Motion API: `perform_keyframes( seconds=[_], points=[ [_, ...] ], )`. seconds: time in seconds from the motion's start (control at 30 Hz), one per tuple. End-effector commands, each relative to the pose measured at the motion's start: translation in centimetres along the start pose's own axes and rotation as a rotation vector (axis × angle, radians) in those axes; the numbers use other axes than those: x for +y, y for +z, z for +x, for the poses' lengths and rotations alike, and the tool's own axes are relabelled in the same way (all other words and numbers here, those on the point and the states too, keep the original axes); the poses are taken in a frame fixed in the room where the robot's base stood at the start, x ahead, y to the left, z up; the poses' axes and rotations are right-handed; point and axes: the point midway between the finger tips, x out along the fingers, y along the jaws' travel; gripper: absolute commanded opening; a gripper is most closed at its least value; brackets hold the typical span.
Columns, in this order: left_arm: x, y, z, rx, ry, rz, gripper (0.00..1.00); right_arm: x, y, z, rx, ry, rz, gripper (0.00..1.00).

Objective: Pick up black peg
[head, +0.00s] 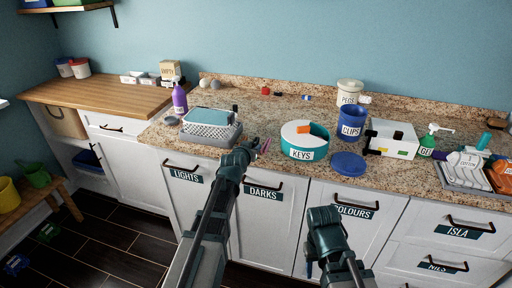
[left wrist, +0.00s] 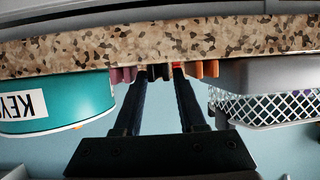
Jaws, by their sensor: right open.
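In the left wrist view, which shows the counter upside down, a small black peg (left wrist: 157,73) is at the counter surface among other pegs. My left gripper (left wrist: 162,76) has its two fingers apart, one on each side of the black peg. A pink peg (left wrist: 124,75) is just outside one finger; red and orange pegs (left wrist: 207,69) are by the other. In the head view my left gripper (head: 249,149) is at the counter's front edge and hides the black peg. My right gripper (head: 322,216) is open and empty, low in front of the cabinets.
A grey basket (head: 210,131) stands left of my left gripper. A teal and white KEYS tub (head: 303,153) stands to its right. A blue lid (head: 348,163), a CLIPS tub (head: 352,122) and a white box (head: 393,139) are further right. Bare counter lies behind the gripper.

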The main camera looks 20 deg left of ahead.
Motion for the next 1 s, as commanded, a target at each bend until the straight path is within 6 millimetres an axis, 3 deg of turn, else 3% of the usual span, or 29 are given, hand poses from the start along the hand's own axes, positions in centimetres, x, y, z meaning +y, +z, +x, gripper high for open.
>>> perform_keyframes(
  seconds=[0.07, 0.3, 1.0],
  points=[
    [0.01, -0.03, -0.07, 0.000, 0.000, 0.000, 0.40, 0.00, 0.01, -0.05, 0.000, 0.000, 0.000, 0.49],
    [0.02, -0.03, -0.08, 0.000, 0.000, 0.000, 0.00, 0.00, 0.01, -0.05, 0.000, 0.000, 0.000, 0.49],
    [0.11, -0.90, -0.41, 0.000, 0.000, 0.000, 0.00, 0.09, 0.07, -0.98, 0.000, 0.000, 0.000, 0.49]
  ],
)
